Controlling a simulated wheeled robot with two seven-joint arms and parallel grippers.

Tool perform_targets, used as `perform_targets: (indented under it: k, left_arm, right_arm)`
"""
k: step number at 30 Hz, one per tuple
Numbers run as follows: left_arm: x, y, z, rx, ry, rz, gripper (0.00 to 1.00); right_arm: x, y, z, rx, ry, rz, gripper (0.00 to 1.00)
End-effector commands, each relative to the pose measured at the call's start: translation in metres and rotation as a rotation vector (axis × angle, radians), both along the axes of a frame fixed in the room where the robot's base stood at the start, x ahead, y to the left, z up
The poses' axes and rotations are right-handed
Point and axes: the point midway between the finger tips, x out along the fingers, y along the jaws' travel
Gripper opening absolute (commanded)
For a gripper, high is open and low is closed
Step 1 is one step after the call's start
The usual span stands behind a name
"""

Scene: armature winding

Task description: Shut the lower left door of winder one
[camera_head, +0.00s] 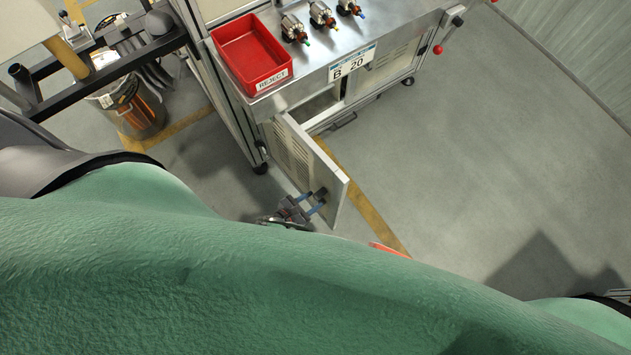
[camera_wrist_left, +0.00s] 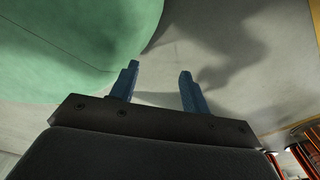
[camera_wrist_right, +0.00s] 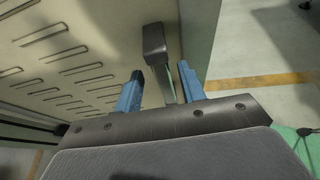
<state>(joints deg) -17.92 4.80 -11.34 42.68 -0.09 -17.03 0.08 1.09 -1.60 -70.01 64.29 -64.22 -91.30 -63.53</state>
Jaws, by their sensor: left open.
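The lower left door (camera_head: 300,158) of the winder stands swung out from the cabinet in the head view, with a dark opening behind its hinge side. Its vented face (camera_wrist_right: 70,60) fills the left of the right wrist view. My right gripper (camera_head: 318,200) is at that face near the free edge. Its two blue fingers are apart, with the door's handle (camera_wrist_right: 155,45) between them; a gap shows beside the handle, and firm contact cannot be seen. My left gripper (camera_wrist_left: 158,75) is open and empty in the left wrist view, hidden in the head view.
The steel worktop (camera_head: 315,60) above the door holds a red reject tray (camera_head: 252,52) and several small armatures. A copper-coloured drum (camera_head: 130,105) stands left, beside a dark frame. The floor to the right is clear. My green body covers the lower head view.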

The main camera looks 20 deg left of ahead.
Motion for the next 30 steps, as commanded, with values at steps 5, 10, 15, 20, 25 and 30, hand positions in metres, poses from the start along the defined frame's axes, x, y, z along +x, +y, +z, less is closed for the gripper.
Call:
perform_targets:
  k: [5, 10, 15, 20, 25, 30]
  left_arm:
    - [-0.016, 0.002, 0.001, 0.001, 0.011, 0.000, 0.47]
    - [-0.021, 0.003, 0.000, 0.002, 0.014, 0.000, 0.47]
    - [-0.020, 0.003, 0.000, 0.002, 0.013, 0.000, 0.47]
    - [-0.018, 0.003, 0.000, 0.001, 0.011, 0.000, 0.47]
    - [-0.018, 0.001, 0.000, -0.001, 0.011, 0.001, 0.47]
    - [-0.018, 0.001, 0.000, -0.001, 0.011, 0.001, 0.47]
  right_arm:
    - [0.014, -0.009, -0.006, -0.001, -0.001, 0.000, 0.40]
    - [0.018, -0.012, -0.009, 0.001, 0.001, 0.000, 0.40]
    - [0.018, -0.012, -0.010, 0.001, 0.000, 0.000, 0.40]
    - [0.017, -0.012, -0.010, 0.001, 0.000, 0.000, 0.16]
    - [0.017, -0.012, -0.010, 0.001, 0.001, -0.001, 0.00]
    - [0.021, -0.013, -0.010, 0.001, 0.001, 0.003, 0.00]
